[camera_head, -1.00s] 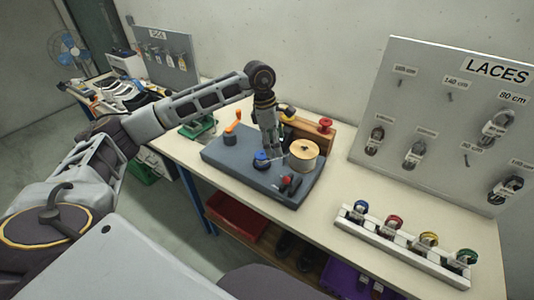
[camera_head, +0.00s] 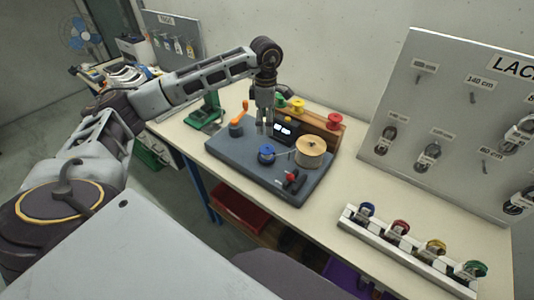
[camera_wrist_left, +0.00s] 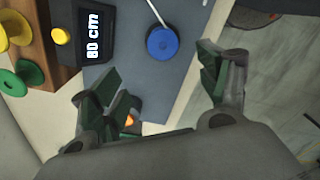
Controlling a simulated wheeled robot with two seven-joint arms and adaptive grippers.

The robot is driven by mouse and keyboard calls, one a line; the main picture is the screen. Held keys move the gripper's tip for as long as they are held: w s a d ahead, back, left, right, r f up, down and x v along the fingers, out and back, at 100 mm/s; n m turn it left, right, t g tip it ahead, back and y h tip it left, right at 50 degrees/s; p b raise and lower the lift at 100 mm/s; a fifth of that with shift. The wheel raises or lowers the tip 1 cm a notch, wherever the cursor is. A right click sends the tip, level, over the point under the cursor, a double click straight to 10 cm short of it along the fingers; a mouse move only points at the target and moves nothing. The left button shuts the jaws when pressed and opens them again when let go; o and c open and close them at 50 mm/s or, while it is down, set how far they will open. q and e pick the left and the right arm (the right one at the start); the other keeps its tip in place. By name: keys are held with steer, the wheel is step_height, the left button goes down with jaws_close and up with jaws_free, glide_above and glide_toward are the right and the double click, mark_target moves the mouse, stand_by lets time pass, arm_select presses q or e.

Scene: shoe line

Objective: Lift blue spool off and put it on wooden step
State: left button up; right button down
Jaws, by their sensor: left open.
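The blue spool (camera_head: 267,153) sits on the grey-blue machine board, with a pale lace running from it toward the large tan reel (camera_head: 310,151). In the left wrist view the blue spool (camera_wrist_left: 162,42) lies beyond the fingertips, between them sideways. My left gripper (camera_head: 264,125) is open and empty, above the board and behind the spool; its green-padded fingers (camera_wrist_left: 160,85) are spread apart. The wooden step (camera_head: 310,117) stands at the board's back edge, with a yellow and a red spool on it; a green one also shows near my gripper. My right gripper is not in view.
A black display (camera_wrist_left: 92,37) reading 80 cm stands before the step. An orange crank (camera_head: 238,120) and a red-knobbed lever (camera_head: 291,178) stick up from the board (camera_head: 255,176). A white rack (camera_head: 400,250) of lace coils lies at the right front, below the LACES panel.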

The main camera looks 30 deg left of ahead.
arm_select(q)
glide_above(266, 149)
steer(key=f, duration=0.6)
steer(key=shift+w+a+f+p, duration=0.15)
steer(key=shift+w+f+p, duration=0.1)
steer(key=shift+p, duration=0.15)
steer(key=shift+f, duration=0.6)
steer(key=shift+s+d+f+p, duration=0.1)
steer(key=shift+f+p, duration=0.3)
steer(key=shift+f, duration=0.55)
steer(key=shift+s+d+f+p, duration=0.1)
steer(key=shift+f+p, duration=0.25)
steer(key=shift+f, duration=1.3)
